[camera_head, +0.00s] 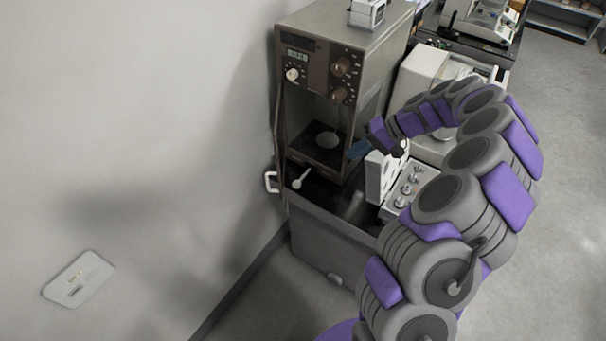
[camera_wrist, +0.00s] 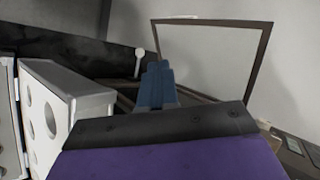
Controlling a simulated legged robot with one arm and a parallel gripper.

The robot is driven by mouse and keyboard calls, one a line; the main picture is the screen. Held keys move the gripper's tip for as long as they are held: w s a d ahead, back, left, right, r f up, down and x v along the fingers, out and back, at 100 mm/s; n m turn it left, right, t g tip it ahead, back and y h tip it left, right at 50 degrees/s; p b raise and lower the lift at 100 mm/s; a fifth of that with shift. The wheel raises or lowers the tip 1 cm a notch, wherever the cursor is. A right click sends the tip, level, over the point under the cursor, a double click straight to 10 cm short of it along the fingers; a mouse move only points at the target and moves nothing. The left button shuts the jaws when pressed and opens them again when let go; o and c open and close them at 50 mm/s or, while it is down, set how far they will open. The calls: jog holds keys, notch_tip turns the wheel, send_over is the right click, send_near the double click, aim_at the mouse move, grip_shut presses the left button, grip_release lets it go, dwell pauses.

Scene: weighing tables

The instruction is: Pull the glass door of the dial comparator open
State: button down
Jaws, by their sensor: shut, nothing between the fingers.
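The dial comparator (camera_head: 378,75) is a tall brown-grey cabinet with a small display and several knobs, standing by the wall. In the wrist view the framed pane (camera_wrist: 215,60) stands beyond the fingers. My gripper (camera_head: 357,150) is at the right of the chamber front, apart from the door. Its blue fingers (camera_wrist: 156,85) are shut and empty.
A white-knobbed lever (camera_head: 301,180) stands before the chamber. An open white case of weights (camera_head: 405,190) lies beside my gripper, its lid (camera_wrist: 70,85) close by in the wrist view. More instruments stand behind my arm. The wall is close on the left.

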jog(key=b, duration=0.3)
send_near(269, 185)
jog(key=d+f, duration=0.4)
jog(key=f, duration=0.1)
jog(key=a, duration=0.4)
jog(key=shift+a+r, duration=0.15)
jog(key=shift+a, duration=0.1)
jog(key=shift+a, duration=0.15)
jog(key=shift+m+t, duration=0.8)
jog(key=shift+m, duration=0.1)
jog(key=a, duration=0.4)
jog(key=shift+w+a+m+t+h, duration=0.25)
jog(key=shift+a+m+t, duration=0.2)
jog(key=shift+a, duration=0.35)
jog(key=shift+d+b, duration=0.1)
jog(key=shift+b, duration=0.2)
